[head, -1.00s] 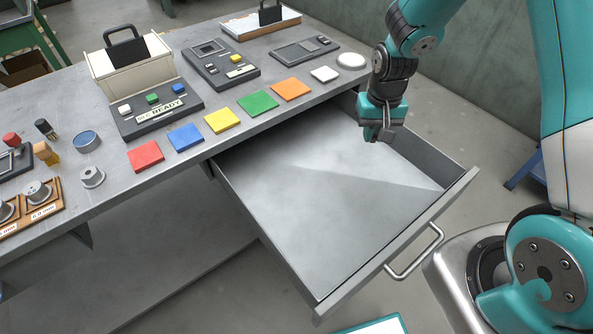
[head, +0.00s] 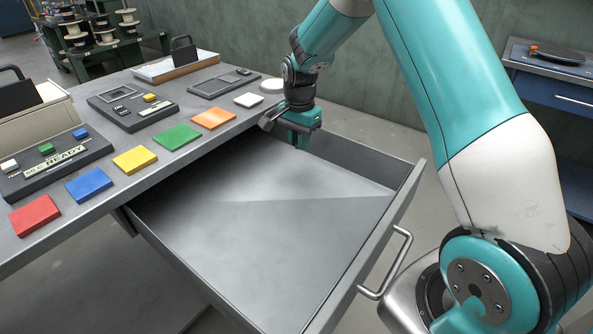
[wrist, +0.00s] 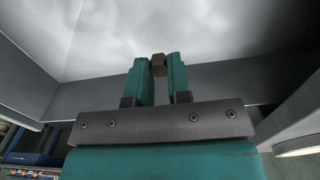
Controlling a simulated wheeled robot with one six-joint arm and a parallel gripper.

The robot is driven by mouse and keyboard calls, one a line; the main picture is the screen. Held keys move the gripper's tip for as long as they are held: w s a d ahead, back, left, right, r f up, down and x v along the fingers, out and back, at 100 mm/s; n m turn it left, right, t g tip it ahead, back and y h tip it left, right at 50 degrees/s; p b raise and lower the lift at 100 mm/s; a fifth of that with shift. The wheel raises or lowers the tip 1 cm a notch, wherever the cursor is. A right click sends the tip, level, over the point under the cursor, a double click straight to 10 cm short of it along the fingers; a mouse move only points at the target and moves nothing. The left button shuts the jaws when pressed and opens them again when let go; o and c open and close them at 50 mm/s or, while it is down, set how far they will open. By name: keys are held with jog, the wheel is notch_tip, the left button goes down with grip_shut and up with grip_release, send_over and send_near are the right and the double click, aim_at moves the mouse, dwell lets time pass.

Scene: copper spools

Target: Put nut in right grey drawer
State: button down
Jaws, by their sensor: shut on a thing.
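The grey drawer (head: 250,240) under the tabletop is pulled out and its visible floor is empty. My gripper (head: 298,145) points down over the back right part of the drawer, close to its right wall. In the wrist view, my gripper (wrist: 159,72) is shut on a small brownish nut (wrist: 158,62), held between the fingertips. The pale drawer floor shows beyond it. The nut cannot be made out in the head view. I cannot tell the exact height of the fingertips above the floor.
The grey tabletop (head: 225,125) overhangs the drawer's back. Orange (head: 213,118), green (head: 178,136), yellow, blue and red tiles line its edge, with a white tile (head: 248,100) and a round white disc (head: 272,86) near my arm. The drawer's handle (head: 392,265) sticks out in front.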

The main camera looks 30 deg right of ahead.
aim_at(299, 174)
notch_tip(299, 174, down, 9)
jog(key=shift+r, duration=0.1)
dwell(0.3)
jog(key=c, duration=1.1)
grip_release()
jog(key=shift+b, duration=0.3)
jog(key=shift+o, duration=0.2)
